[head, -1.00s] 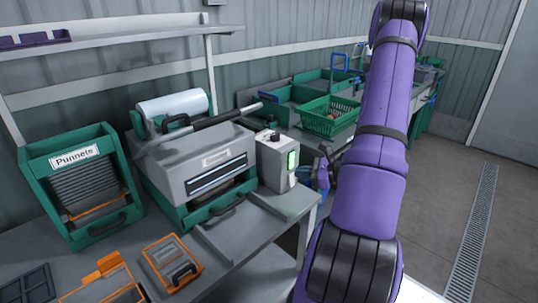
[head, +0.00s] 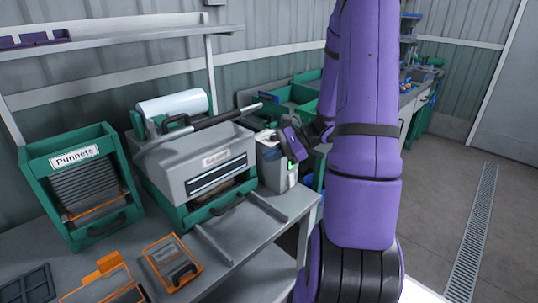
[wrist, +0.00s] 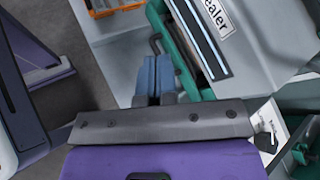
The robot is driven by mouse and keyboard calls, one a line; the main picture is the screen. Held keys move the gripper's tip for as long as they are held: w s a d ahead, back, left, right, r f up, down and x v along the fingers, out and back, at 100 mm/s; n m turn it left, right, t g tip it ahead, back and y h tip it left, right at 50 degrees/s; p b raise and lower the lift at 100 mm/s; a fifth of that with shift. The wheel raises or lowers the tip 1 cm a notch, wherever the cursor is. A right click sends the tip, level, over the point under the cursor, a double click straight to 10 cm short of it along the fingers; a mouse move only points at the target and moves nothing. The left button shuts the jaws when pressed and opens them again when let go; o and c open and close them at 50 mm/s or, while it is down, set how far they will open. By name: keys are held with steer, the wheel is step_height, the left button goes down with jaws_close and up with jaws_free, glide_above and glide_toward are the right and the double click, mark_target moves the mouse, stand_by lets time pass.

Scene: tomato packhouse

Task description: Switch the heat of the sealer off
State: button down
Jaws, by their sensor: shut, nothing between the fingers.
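The sealer (head: 205,172) is a grey machine on a green base on the bench, with a film roll behind it. Its labelled front also shows in the wrist view (wrist: 260,45). A pale control box (head: 272,172) stands at its right end. A lit green panel on the box is now mostly covered by my gripper (head: 291,140). My gripper is at the box's upper right front; I cannot tell whether it touches. In the wrist view its blue fingers (wrist: 156,68) are together, empty, and appear in front of the sealer's green base. The heat switch cannot be made out.
A green punnet holder (head: 75,222) stands left of the sealer. Orange-framed trays (head: 171,262) lie on the front of the bench. A long handle bar (head: 222,118) runs above the sealer. Open floor with a drain (head: 475,225) lies to the right.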

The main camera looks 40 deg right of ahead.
mark_target(293, 183)
steer(key=shift+a+r+n+g, duration=0.4)
steer(key=shift+a, duration=0.1)
steer(key=s+d+f+m+t+h, duration=0.4)
steer(key=d+f+m, duration=0.4)
steer(key=d+f, duration=0.2)
steer(key=s+d+f+m+t+h, duration=0.5)
steer(key=d+f+m, duration=0.4)
steer(key=f, duration=0.3)
steer(key=shift+s+d+h, duration=0.4)
steer(key=shift+s+h, duration=0.15)
steer(key=shift+h, duration=0.05)
steer(key=w, duration=0.4)
steer(key=w+f, duration=0.1)
steer(key=w, duration=0.4)
steer(key=w+f, duration=0.1)
steer(key=w, duration=0.3)
steer(key=shift+w+f, duration=0.25)
steer(key=shift+w, duration=0.15)
